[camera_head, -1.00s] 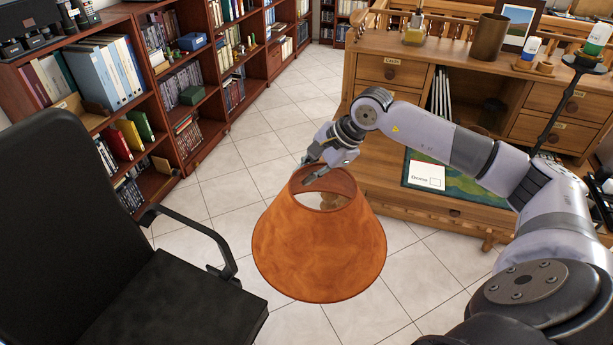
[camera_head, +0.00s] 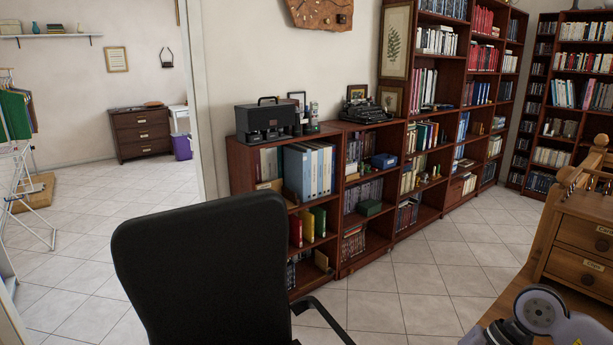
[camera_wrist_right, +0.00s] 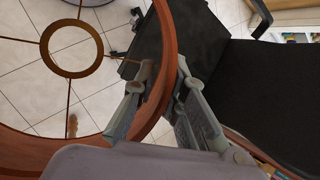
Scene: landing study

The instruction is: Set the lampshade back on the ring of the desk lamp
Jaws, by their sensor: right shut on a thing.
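The lampshade (camera_wrist_right: 168,38) is orange-brown and shows in the right wrist view as a large curved rim. Thin spokes run inward from it to a small flat brass-coloured ring (camera_wrist_right: 45,52). My right gripper (camera_wrist_right: 164,75) is shut on the rim, one finger on the inner side and one on the outer. Floor tiles show through the shade's opening. In the head view only part of my right arm shows at the bottom right; the shade and gripper are outside that picture. The desk lamp and my left gripper are in neither view now.
A black office chair (camera_head: 205,270) stands in front of me, and close beyond the shade in the wrist view. A long bookcase (camera_head: 338,225) lines the wall. A wooden desk (camera_head: 583,243) is at the right edge. Tiled floor (camera_head: 425,290) lies open between them.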

